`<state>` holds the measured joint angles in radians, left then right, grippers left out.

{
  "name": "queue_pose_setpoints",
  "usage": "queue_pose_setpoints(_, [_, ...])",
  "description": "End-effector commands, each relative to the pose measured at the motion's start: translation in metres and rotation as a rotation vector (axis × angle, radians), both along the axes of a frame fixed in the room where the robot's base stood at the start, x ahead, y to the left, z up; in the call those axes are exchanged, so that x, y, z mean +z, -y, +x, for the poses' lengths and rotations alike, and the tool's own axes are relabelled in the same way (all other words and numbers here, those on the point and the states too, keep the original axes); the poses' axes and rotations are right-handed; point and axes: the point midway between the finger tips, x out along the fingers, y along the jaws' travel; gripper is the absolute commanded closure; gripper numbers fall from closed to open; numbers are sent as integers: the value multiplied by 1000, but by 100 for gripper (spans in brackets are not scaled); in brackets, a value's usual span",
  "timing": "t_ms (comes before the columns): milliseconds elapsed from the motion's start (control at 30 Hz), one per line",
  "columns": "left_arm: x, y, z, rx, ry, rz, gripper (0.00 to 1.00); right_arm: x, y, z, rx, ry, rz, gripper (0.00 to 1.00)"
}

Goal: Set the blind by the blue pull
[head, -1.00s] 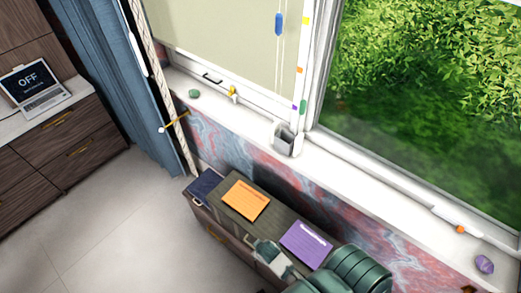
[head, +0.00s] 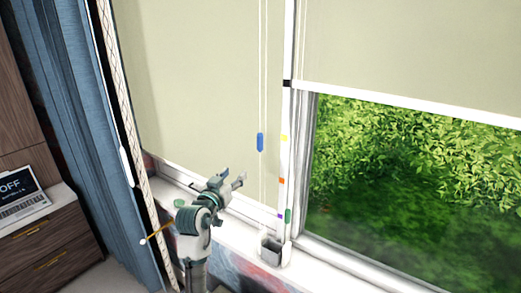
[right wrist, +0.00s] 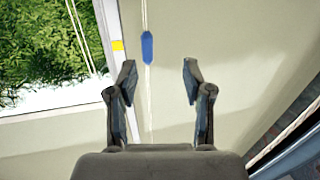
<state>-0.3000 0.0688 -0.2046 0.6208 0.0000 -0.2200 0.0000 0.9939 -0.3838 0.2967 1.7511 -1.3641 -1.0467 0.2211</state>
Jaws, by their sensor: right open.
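The blue pull (head: 260,142) hangs on a thin cord in front of the left beige blind (head: 190,80), beside the white window post with its coloured marks. It also shows in the right wrist view (right wrist: 147,48), beyond the fingertips and between them, left of centre. My right gripper (head: 240,181) is below and left of the pull in the head view, apart from it. Its fingers are spread and empty in the right wrist view (right wrist: 158,82). The left blind reaches down close to the sill. My left gripper is not in view.
A second blind (head: 400,50) hangs partway down the right window. A blue curtain (head: 75,110) and a rope (head: 125,130) hang at the left. A laptop (head: 18,195) stands on a cabinet.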

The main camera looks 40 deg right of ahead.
Motion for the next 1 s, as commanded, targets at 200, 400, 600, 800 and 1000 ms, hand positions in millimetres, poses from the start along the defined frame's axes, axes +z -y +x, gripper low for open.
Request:
queue_pose_setpoints(200, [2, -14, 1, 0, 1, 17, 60, 44, 11, -13, -55, 58, 1, 49])
queue_pose_setpoints(400, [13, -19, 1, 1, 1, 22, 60, 45, 43, -1, -58, 57, 4, 49])
queue_pose_setpoints(600, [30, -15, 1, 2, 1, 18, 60, 46, 84, 21, -58, 55, 1, 49])
queue_pose_setpoints(800, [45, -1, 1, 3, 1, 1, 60, 48, 120, 42, -56, 56, -3, 49])
queue_pose_setpoints(1000, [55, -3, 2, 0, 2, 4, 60, 48, 145, 58, -55, 58, -5, 49])
